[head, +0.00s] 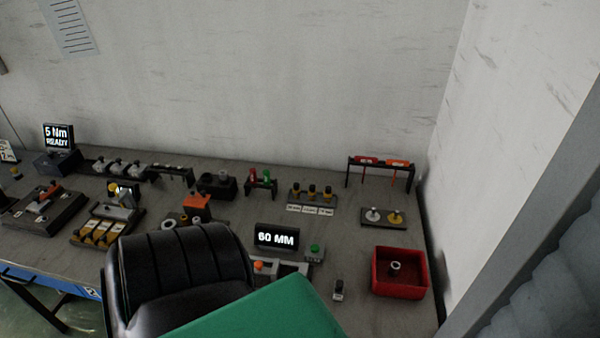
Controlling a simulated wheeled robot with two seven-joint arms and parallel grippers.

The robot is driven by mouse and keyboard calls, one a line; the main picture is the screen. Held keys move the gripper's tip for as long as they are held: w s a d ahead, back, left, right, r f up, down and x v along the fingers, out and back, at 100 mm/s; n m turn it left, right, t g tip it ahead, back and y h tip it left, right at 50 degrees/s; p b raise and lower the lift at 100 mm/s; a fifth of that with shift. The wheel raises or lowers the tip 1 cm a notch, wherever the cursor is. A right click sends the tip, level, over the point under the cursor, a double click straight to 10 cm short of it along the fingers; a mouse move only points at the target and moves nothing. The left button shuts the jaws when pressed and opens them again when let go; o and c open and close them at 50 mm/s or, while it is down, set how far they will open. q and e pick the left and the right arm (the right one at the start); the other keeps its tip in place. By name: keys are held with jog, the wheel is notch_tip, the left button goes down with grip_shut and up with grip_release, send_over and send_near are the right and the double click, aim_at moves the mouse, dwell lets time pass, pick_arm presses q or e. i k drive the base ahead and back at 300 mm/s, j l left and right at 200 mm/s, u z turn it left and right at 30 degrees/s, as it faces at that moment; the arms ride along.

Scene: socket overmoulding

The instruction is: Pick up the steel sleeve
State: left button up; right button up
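I cannot tell for sure which part is the steel sleeve. A short grey ring-shaped part (395,266) with a dark bore stands inside the red bin (401,291) at the right of the bench. A pale ring (168,225) lies at the left centre, in front of an orange block (197,202), partly hidden by a large black ribbed shape. Neither of my grippers shows in the head view.
The black shape and a green panel cover the front centre. A wall closes the right side.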

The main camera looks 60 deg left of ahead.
aim_at(222, 174)
jog(key=u, duration=2.45)
